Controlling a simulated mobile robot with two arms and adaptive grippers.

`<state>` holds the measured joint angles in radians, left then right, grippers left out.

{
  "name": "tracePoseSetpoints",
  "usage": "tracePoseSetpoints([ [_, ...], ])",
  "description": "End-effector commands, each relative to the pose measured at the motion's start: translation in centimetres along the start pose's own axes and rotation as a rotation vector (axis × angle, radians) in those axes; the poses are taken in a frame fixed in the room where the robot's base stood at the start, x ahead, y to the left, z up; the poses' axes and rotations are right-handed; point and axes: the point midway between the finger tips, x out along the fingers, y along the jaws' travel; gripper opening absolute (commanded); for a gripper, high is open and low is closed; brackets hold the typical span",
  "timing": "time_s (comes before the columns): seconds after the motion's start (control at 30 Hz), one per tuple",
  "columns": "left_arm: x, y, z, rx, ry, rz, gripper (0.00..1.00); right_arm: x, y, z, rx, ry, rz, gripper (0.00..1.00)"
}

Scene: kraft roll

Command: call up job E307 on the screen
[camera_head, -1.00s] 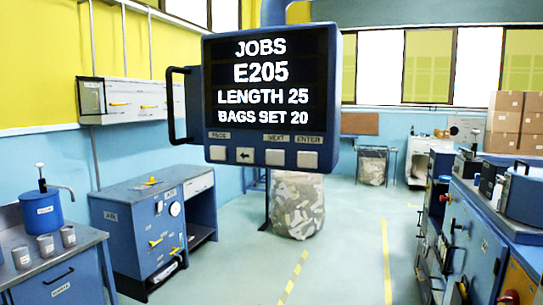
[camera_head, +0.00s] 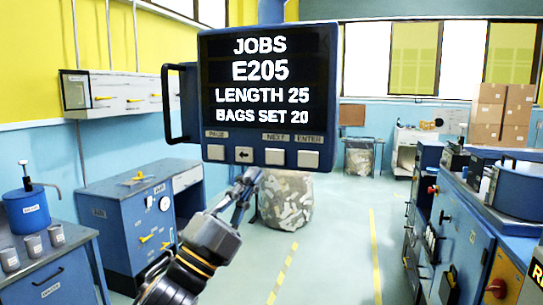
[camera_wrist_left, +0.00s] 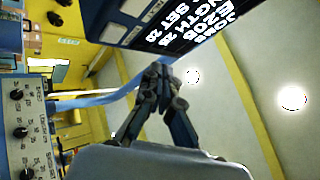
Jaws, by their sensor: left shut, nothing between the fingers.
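The screen (camera_head: 268,84) hangs in the middle of the head view and reads JOBS, E205, LENGTH 25, BAGS SET 20. Below it is a row of buttons: a PAGE button (camera_head: 215,152), an arrow button (camera_head: 244,154), a NEXT button (camera_head: 275,156) and an ENTER button (camera_head: 308,159). My left gripper (camera_head: 250,176) is shut and empty, just below the arrow and NEXT buttons; I cannot tell whether it touches the panel. In the left wrist view the shut fingertips (camera_wrist_left: 158,70) point toward the screen's lower edge (camera_wrist_left: 118,30). My right gripper is not in view.
A handle (camera_head: 176,104) sticks out at the screen's left side. A blue cabinet with a gauge (camera_head: 140,225) stands at the left, and a machine bench (camera_head: 465,235) at the right. The middle floor is open.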

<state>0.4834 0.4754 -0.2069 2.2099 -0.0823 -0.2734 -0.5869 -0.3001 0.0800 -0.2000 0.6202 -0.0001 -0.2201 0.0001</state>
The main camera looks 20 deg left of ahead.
Motion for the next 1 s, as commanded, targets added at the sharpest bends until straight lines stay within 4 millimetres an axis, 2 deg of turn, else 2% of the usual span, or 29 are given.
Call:
tracePoseSetpoints([
  [0.13,0.1,-0.9,-0.8,0.014,0.017,-0.015,0.0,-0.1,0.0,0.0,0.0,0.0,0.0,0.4],
  [0.57,0.4,-0.7,-0.5,0.013,0.016,-0.015,0.0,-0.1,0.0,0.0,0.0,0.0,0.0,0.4],
  [1.0,4.4,2.0,2.3,0.012,0.015,-0.016,0.0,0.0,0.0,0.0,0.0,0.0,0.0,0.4],
])
